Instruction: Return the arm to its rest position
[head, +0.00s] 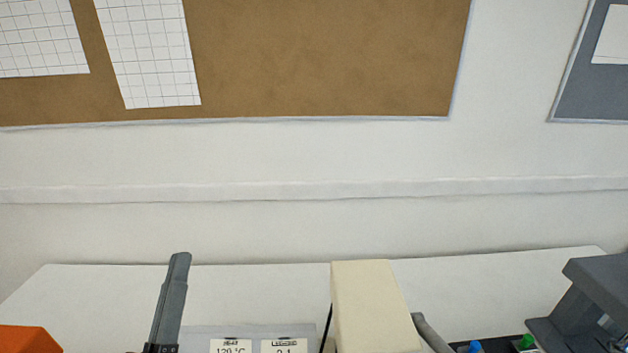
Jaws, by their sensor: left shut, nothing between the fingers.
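My left gripper (179,258) stands at the lower left of the head view, its dark grey fingers pointing up and away in front of the white table. The fingers are together with nothing between them. Just right of it, the top of a light grey panel (200,335) shows at the bottom edge, with two white labels, one reading about 120 °C. No rotary switch is visible; the lower part of the panel is cut off by the frame. The gripper is not seen holding anything. My right gripper is not in view.
A cream block (368,305) stands right of the panel. At the lower right are a dark grey device (590,300) and small blue (475,347) and green (527,342) parts. The white table (270,290) is bare behind the panel, up to the wall.

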